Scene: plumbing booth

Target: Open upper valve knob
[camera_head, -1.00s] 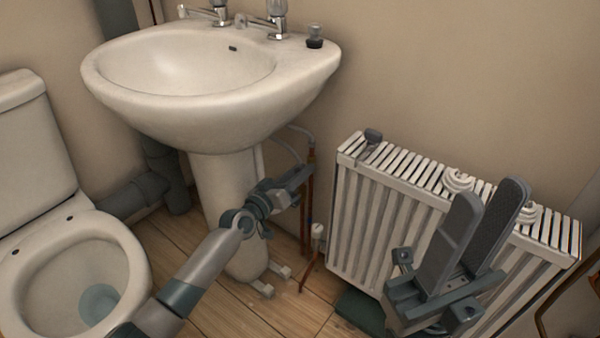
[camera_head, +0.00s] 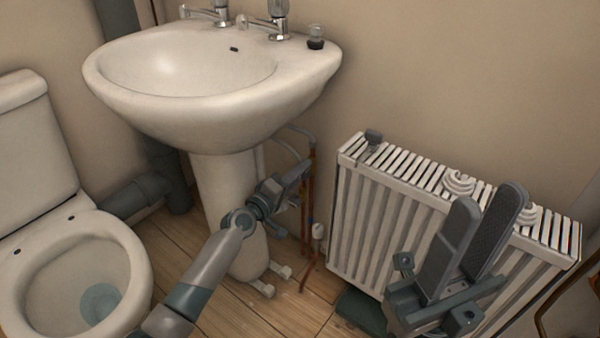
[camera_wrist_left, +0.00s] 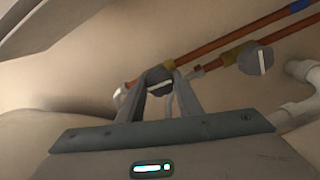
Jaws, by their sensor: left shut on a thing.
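My left gripper (camera_head: 302,170) is at the copper pipes (camera_head: 311,185) beside the basin pedestal. In the left wrist view, its two fingers (camera_wrist_left: 165,90) are shut on a dark grey valve knob (camera_wrist_left: 159,79) with a pale stripe, on a copper pipe. A second grey knob (camera_wrist_left: 256,58) with a pale stripe sits to the right, apart from the fingers. In the head view the held knob is hidden by the gripper. My right gripper (camera_head: 488,205) is open and empty in front of the radiator, its fingers pointing up.
A white basin (camera_head: 190,110) overhangs the pipes, with its pedestal (camera_head: 225,190) close to my left arm. A white radiator (camera_head: 385,210) stands to the right. A toilet (camera_head: 75,260) is at the left. Wooden floor (camera_head: 205,300) shows between them.

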